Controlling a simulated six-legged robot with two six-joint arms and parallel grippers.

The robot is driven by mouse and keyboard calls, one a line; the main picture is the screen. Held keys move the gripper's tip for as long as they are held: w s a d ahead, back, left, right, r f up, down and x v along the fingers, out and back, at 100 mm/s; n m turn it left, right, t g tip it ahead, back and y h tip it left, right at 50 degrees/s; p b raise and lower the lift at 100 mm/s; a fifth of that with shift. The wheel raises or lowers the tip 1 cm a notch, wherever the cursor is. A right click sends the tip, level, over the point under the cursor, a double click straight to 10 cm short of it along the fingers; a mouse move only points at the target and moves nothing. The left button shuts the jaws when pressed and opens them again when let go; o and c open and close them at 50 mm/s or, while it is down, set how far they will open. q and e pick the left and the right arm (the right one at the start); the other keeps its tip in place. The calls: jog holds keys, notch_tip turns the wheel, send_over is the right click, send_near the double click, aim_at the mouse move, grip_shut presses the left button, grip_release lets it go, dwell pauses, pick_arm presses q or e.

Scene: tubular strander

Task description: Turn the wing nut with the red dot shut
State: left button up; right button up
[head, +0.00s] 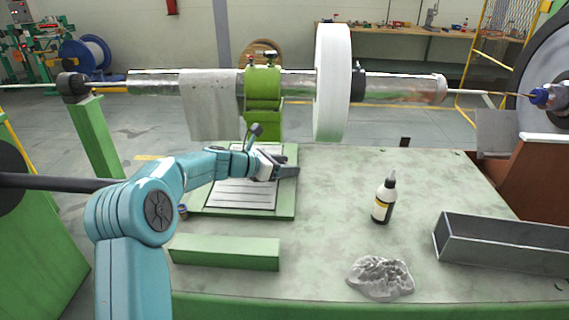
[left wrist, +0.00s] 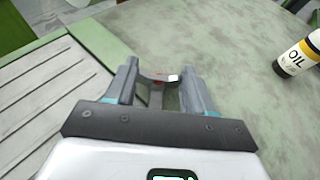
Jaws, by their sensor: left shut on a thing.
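My left gripper (head: 286,171) is at the right edge of a green-framed slatted panel (head: 288,208) on the bench. In the left wrist view its two fingers stand on either side of a small grey piece with a red mark, the wing nut with the red dot (left wrist: 158,82). The gripper is shut on it. Most of the wing nut is hidden between the fingers, and I cannot tell how far it is turned. In the head view the gripper covers it. My right gripper is in neither view.
An oil bottle (head: 384,201) stands upright to the right, also in the left wrist view (left wrist: 298,54). A grey rag (head: 380,278), a green bar (head: 224,253) and a metal trough (head: 500,243) are on the bench. A shaft with a white disc (head: 332,82) runs above.

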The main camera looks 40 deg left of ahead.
pick_arm(q)
jog(key=o, duration=1)
jog(key=shift+w, duration=0.15)
jog(key=shift+o, duration=0.2)
jog(key=b+v, duration=0.1)
jog(key=v, duration=1.5)
jog(key=shift+a, duration=0.1)
